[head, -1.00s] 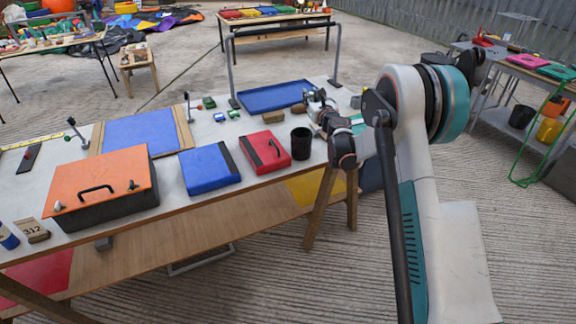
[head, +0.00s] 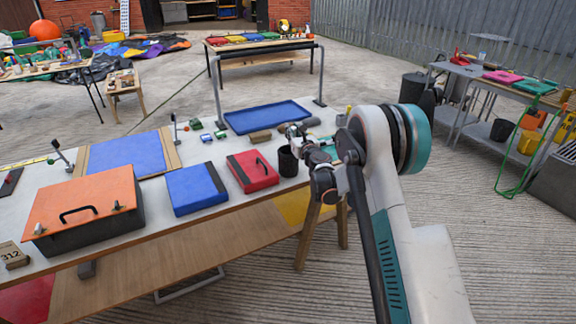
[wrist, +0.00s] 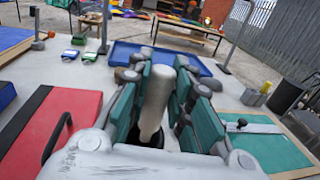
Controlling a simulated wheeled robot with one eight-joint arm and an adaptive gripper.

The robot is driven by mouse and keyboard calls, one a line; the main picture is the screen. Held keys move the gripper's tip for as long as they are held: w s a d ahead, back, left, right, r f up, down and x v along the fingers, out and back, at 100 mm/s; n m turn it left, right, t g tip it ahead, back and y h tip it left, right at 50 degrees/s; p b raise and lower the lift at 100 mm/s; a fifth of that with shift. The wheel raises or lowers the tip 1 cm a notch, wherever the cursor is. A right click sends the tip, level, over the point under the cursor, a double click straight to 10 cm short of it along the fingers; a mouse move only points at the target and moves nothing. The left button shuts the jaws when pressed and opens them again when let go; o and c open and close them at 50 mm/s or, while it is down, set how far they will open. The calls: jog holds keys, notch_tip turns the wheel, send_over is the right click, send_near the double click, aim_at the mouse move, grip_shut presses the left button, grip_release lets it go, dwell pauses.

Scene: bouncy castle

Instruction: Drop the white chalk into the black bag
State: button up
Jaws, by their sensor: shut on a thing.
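My gripper (wrist: 160,75) is shut on the white chalk (wrist: 157,100), a pale, thick stick standing nearly upright between the fingers in the wrist view. In the head view my gripper (head: 297,132) is at the right end of the long white table, just behind a small black cup-like container (head: 288,161); the chalk cannot be made out there. In the wrist view, something black (wrist: 150,139) shows behind the chalk's lower end; I cannot tell if the chalk is over it. No black thing is clearly a bag; a dark container (head: 417,88) stands on the floor at right.
A red case (head: 252,171), a blue case (head: 196,189) and an orange-lidded box (head: 83,205) lie left of my gripper. A blue tray (head: 266,117) is behind it. Metal posts rise from the table's back. Open concrete floor lies right of the table.

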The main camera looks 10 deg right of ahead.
jog(key=o, duration=1)
jog(key=shift+c, duration=0.2)
jog(key=s+d, duration=0.2)
jog(key=s, duration=0.9)
jog(key=shift+s, duration=0.4)
jog(key=shift+a+r, duration=0.1)
jog(key=shift+r, duration=0.05)
